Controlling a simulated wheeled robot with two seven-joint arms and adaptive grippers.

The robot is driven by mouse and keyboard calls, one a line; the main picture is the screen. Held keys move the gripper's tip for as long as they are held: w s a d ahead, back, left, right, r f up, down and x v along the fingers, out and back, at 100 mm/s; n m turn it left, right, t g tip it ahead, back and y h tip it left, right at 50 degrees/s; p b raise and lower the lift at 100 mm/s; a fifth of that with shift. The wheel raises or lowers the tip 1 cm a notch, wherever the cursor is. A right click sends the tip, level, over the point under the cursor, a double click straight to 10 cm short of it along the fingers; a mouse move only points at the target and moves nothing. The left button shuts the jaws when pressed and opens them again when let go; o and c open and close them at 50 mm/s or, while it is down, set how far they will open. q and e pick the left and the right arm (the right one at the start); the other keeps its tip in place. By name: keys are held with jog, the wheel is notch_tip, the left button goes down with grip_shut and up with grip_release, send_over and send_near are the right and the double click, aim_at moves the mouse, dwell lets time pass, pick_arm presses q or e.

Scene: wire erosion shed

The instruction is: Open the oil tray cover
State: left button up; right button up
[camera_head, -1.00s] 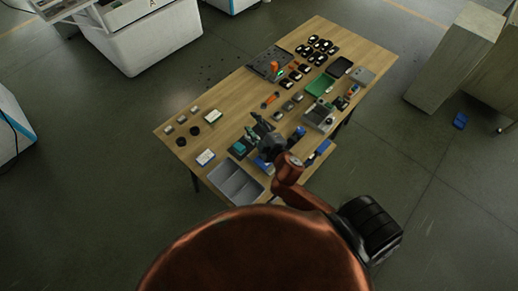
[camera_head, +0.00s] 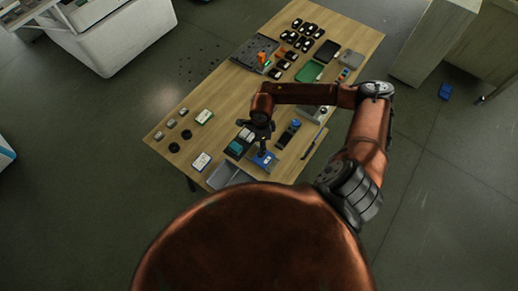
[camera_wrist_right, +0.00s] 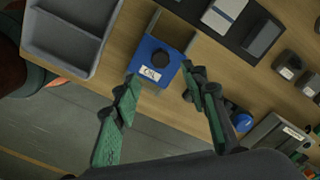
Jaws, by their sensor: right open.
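The oil tray (camera_wrist_right: 173,28) has a blue cover (camera_wrist_right: 144,56) with a dark round knob (camera_wrist_right: 161,58) and a white label that seems to read "OIL". In the head view the blue cover (camera_head: 264,160) lies near the table's front edge, below my right gripper (camera_head: 259,137). In the right wrist view my right gripper (camera_wrist_right: 160,76) is open, with its green-padded fingers apart on either side of the cover's near part. Nothing is between the fingertips, and I cannot tell whether they touch the cover. My left gripper is out of view.
A grey divided bin (camera_wrist_right: 70,40) stands just left of the oil tray. A dark holder with pale blocks (camera_wrist_right: 224,14) lies behind it. A green tray (camera_head: 309,72) and several black parts sit toward the table's far end. Open wood (camera_head: 200,140) shows at left.

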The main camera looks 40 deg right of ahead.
aim_at(264, 157)
notch_tip(264, 157, down, 8)
jog(key=shift+r+p, duration=0.15)
jog(key=shift+p, duration=0.25)
grip_shut()
dwell(0.5)
